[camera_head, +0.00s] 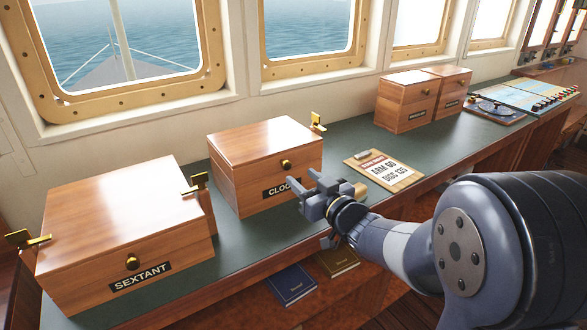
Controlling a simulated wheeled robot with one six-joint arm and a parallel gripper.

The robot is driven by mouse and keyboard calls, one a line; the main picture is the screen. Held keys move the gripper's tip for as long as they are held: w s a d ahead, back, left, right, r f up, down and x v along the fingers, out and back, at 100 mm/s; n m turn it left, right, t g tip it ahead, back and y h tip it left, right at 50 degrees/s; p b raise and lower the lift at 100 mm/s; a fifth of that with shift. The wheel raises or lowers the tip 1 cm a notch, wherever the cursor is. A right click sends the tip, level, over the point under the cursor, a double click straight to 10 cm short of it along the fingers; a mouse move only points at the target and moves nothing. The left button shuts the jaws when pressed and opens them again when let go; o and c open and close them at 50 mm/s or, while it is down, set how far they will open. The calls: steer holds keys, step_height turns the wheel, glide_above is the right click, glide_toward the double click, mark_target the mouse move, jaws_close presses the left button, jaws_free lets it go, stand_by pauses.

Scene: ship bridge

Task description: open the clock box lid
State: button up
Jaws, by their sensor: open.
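The clock box (237,183) is a wooden box on the green counter, left of the picture's middle. Its lid (262,140) is shut. A round brass knob (286,164) is on its front, above a black label that reads "CLOC", with the last letter hidden behind my gripper. My gripper (308,191) is in front of the box's lower right front, close to the label and below the knob. Its jaws are open and hold nothing that I can see. Whether it touches the box I cannot tell.
A larger box labelled SEXTANT (120,225) stands at left, with brass brackets beside it. A clipboard (383,170) lies right of the clock box. Two smaller wooden boxes (405,103) stand farther back. Books (290,285) lie below the counter (230,238).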

mark_target(288, 166)
steer(key=x, duration=0.5)
steer(key=shift+w+a, duration=0.2)
steer(key=shift+w, duration=0.05)
steer(key=shift+c, duration=0.4)
jaws_close()
